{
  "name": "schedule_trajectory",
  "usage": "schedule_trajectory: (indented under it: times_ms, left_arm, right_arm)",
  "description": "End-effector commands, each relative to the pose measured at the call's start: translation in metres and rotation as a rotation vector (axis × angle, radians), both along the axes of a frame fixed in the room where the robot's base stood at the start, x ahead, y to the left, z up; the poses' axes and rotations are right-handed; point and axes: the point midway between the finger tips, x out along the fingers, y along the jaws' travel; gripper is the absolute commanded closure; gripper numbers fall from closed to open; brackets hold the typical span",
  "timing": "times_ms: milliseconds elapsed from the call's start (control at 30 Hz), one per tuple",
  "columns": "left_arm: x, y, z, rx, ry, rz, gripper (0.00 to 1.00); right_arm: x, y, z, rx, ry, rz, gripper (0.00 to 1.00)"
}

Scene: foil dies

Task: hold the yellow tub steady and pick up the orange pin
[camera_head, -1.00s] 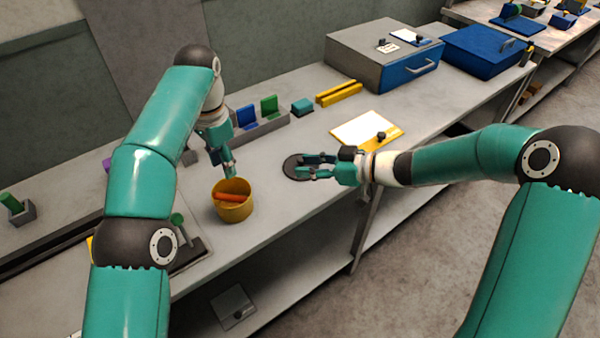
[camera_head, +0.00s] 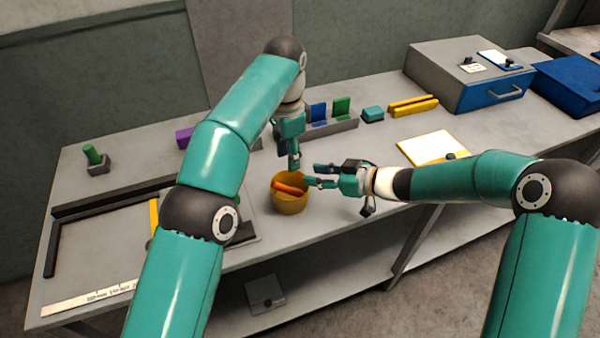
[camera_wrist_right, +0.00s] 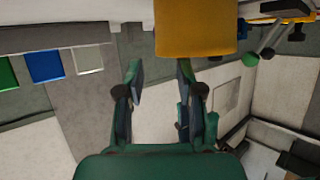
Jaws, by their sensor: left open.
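The yellow tub (camera_head: 290,204) stands upright on the grey bench, and its yellow wall also fills the top of the right wrist view (camera_wrist_right: 195,28). The orange pin (camera_head: 288,187) lies inside the tub, tilted, with its upper part showing. My left gripper (camera_head: 294,167) points down at the tub's back rim and is open; whether it touches the rim is unclear. My right gripper (camera_head: 312,175) comes in from the right, its fingers spread and empty, with the tips close beside the tub's right rim. The right wrist view shows a clear gap between its fingers (camera_wrist_right: 160,80).
Behind the tub stands a grey rack with blue (camera_head: 318,112) and green (camera_head: 341,106) plates. A teal block (camera_head: 373,114), yellow bars (camera_head: 413,106) and a white board (camera_head: 433,148) lie to the right. The bench's front edge is close in front of the tub.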

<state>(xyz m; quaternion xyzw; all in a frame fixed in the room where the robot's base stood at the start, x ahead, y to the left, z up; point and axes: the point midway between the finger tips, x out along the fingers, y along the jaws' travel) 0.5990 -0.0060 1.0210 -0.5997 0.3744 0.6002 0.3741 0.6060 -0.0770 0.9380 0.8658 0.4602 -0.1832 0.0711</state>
Motion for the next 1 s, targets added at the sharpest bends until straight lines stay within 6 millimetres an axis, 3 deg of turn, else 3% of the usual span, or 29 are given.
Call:
schedule_trajectory:
  times_ms: [100, 300, 700, 900, 1000]
  left_arm:
    - [0.000, 0.000, 0.000, 0.000, 0.000, 0.000, 0.58]
    - [0.000, 0.000, 0.000, 0.000, 0.000, 0.001, 0.58]
    - [0.000, 0.001, 0.000, 0.000, 0.000, 0.001, 0.58]
    - [0.000, 0.001, 0.000, 0.000, 0.000, 0.002, 0.58]
    - [0.000, 0.001, 0.000, 0.000, 0.000, 0.002, 0.58]
  right_arm:
    - [0.010, 0.017, -0.009, 0.000, 0.001, 0.002, 0.63]
    - [0.021, 0.033, -0.016, 0.000, 0.000, 0.001, 0.63]
    - [0.025, 0.037, -0.018, 0.000, 0.000, -0.001, 0.63]
    - [0.025, 0.037, -0.018, 0.000, 0.000, 0.000, 0.97]
    - [0.025, 0.037, -0.018, 0.000, 0.000, 0.000, 1.00]
